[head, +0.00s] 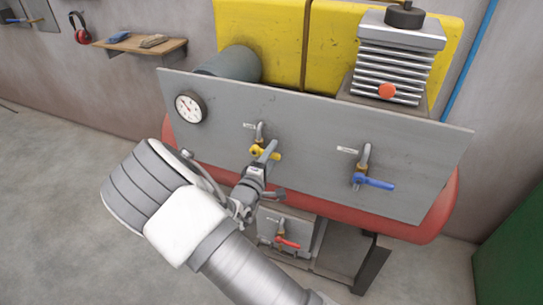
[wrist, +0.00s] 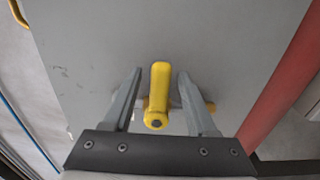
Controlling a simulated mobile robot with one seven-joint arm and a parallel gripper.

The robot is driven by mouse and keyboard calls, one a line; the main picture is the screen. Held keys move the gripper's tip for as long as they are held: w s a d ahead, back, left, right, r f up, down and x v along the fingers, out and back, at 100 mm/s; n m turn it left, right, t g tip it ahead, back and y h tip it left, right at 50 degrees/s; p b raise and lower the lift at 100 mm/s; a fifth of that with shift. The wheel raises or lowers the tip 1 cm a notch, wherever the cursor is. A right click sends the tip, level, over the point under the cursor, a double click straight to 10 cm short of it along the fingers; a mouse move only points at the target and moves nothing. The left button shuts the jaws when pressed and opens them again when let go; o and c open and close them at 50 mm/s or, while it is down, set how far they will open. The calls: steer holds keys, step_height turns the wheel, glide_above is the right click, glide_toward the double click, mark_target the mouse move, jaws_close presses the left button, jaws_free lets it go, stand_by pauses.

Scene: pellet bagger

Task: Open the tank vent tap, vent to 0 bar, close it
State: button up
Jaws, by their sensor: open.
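A grey panel (head: 320,125) carries a tap with a yellow handle (head: 256,151), a tap with a blue lever (head: 374,182) and a round white gauge (head: 188,107). A tap with a red lever (head: 288,243) sits lower, below the panel. The small labels and gauge reading are too small to read, so I cannot tell which is the vent tap. My gripper (head: 266,152) is at the yellow tap. In the wrist view the open fingers (wrist: 159,78) stand on both sides of the yellow handle (wrist: 160,88), with visible gaps. My fingers partly hide this tap in the head view.
Behind the panel are a red tank (head: 440,212), yellow guards (head: 380,22) and a finned compressor head (head: 395,62). A wooden shelf (head: 130,44) with gloves and red ear muffs (head: 80,30) hang on the wall. A green object (head: 515,250) stands at lower right. The left floor is clear.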

jaws_close()
stand_by(1.4)
